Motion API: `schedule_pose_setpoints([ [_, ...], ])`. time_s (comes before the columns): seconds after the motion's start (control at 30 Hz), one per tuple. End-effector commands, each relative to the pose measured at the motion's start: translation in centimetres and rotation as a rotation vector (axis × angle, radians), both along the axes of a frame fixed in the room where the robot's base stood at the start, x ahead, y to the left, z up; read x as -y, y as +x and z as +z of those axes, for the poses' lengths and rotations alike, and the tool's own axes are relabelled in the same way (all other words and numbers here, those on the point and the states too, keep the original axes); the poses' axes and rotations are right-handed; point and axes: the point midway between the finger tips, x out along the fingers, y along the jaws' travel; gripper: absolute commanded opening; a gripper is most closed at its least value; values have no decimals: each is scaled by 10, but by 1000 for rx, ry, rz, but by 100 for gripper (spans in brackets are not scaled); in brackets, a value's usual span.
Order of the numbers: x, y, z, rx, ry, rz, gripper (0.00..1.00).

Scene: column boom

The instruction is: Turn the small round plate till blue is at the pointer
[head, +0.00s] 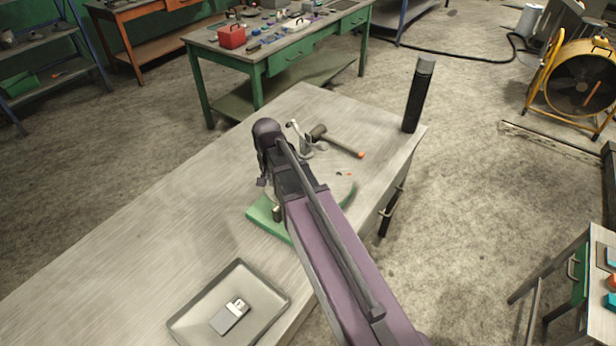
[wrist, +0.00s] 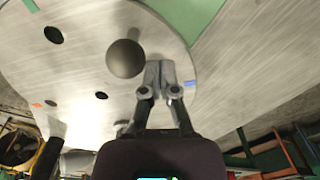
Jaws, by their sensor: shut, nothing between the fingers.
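The small round plate (wrist: 85,85) is a grey disc with several dark holes and a dark ball knob (wrist: 125,58). A blue mark (wrist: 190,84) lies on its rim, just right of my fingertips in the wrist view. A red-orange mark (wrist: 37,104) is on the opposite side. In the head view the plate (head: 341,190) is mostly hidden behind my arm, over a green base (head: 268,222). My gripper (wrist: 159,72) is shut and empty, its fingertips over the plate beside the knob. I cannot tell if they touch it. I cannot make out the pointer.
The plate stands on a grey workbench (head: 150,225). A black cylinder (head: 420,95) stands at its far right corner. A tool with an orange end (head: 340,145) lies behind the plate. A tray (head: 180,326) with a small grey object is at the front. The bench's left is clear.

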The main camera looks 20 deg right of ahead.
Motion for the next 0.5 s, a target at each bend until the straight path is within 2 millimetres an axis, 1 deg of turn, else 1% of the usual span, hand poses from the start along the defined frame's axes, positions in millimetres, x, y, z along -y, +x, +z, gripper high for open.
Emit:
schedule_pose_setpoints([
  [0.5, 4, -14, 0, 0, 0, 0, 0],
])
